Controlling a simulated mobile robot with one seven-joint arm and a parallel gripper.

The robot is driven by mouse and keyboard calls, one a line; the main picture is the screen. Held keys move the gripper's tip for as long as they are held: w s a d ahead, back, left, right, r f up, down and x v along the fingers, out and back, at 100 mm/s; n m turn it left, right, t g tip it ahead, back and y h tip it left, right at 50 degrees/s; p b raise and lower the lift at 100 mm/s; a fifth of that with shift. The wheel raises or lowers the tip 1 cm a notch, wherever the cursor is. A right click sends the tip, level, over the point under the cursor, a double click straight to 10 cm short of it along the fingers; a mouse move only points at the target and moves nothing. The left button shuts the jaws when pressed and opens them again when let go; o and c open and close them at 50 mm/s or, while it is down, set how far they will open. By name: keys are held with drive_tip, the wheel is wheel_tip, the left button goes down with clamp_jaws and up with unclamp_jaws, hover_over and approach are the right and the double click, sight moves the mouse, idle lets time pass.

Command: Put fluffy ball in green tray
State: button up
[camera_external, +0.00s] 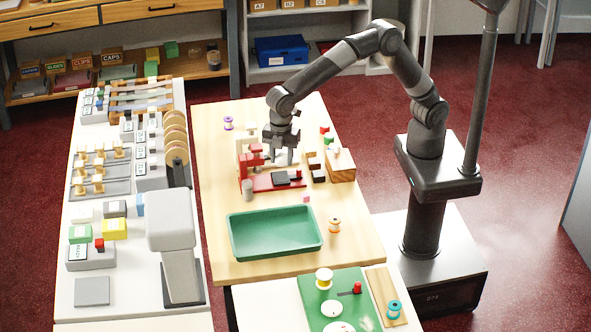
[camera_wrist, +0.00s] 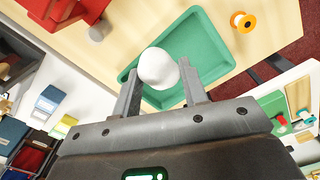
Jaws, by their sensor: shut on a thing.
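The fluffy ball (camera_wrist: 158,68) is white and round, and it sits between the two fingers of my gripper (camera_wrist: 160,95) in the wrist view. My gripper is shut on it. The green tray (camera_external: 240,250) is empty on the front part of the table, nearer the camera than my gripper. In the wrist view the tray (camera_wrist: 205,38) shows behind the ball.
The red device (camera_external: 270,183) stands between my gripper and the tray. A wooden block (camera_external: 341,168) is to its right. An orange spool (camera_external: 334,225) stands right of the tray. A grey machine (camera_external: 172,225) is on the left counter.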

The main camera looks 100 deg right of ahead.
wheel_tip(320, 180, down, 8)
hover_over(287, 235)
wheel_tip(287, 235, down, 7)
drive_tip(key=shift+r, duration=0.2)
drive_tip(key=shift+f, duration=2)
drive_tip(key=shift+f, duration=0.1)
drive_tip(key=o, duration=0.9)
